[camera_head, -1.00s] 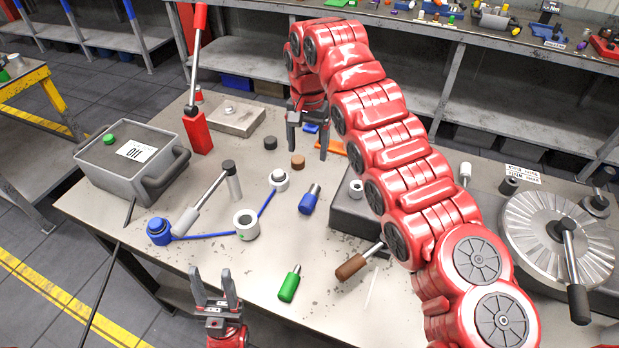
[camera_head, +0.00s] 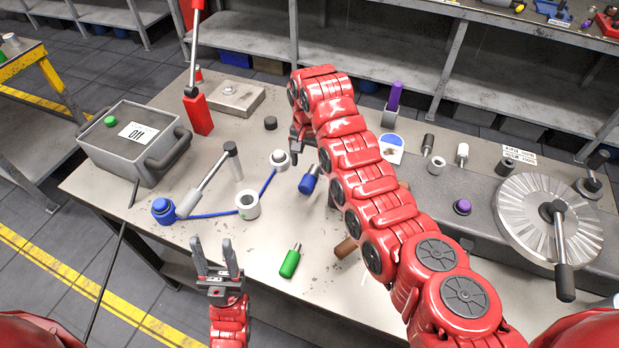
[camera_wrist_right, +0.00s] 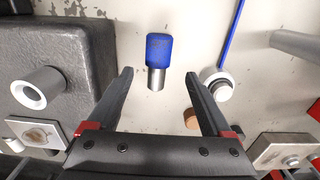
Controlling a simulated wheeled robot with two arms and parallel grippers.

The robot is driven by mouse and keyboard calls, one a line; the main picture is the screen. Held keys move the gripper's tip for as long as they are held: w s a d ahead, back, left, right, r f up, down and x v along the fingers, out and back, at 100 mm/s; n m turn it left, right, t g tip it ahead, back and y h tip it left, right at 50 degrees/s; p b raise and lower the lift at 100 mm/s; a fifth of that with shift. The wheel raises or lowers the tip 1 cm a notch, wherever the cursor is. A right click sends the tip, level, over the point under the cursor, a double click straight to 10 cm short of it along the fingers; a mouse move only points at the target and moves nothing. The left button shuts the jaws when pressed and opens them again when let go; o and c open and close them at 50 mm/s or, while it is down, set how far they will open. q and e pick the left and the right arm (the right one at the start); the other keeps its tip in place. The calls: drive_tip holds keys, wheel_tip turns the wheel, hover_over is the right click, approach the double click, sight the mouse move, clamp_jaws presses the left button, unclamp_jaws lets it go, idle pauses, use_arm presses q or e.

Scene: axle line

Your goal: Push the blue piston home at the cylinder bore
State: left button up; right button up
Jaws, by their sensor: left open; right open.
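The blue piston (camera_head: 308,184), a blue cylinder with a bare metal end, lies on the bench. It also shows in the right wrist view (camera_wrist_right: 159,48). My right gripper (camera_head: 296,158) is open and empty just behind it; in the right wrist view the piston lies ahead, between the lines of the two fingers (camera_wrist_right: 159,75). A pale ring with a dark hole (camera_wrist_right: 38,90) sits on a dark grey block at the left of that view; I cannot tell if it is the cylinder bore. My left gripper (camera_head: 213,248) is open and empty near the front edge.
A green-handled piece (camera_head: 290,262) lies in front of the blue piston. A pale hollow cylinder (camera_head: 247,205) and blue strap tool (camera_head: 205,213) lie to its left. A grey box (camera_head: 135,145) stands left, a round ribbed plate (camera_head: 535,218) right. My right arm hides part of the bench.

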sight(309, 175)
drive_tip(key=shift+s+f+p, duration=0.1)
drive_tip(key=shift+f+p, duration=0.35)
drive_tip(key=shift+p, duration=0.1)
drive_tip(key=f+p, duration=0.2)
drive_tip(key=f, duration=0.1)
drive_tip(key=shift+s+d+f, duration=0.1)
drive_tip(key=shift+s+f, duration=0.1)
drive_tip(key=shift+f, duration=0.1)
drive_tip(key=shift+w+f, duration=0.1)
drive_tip(key=shift+f, duration=0.3)
clamp_jaws()
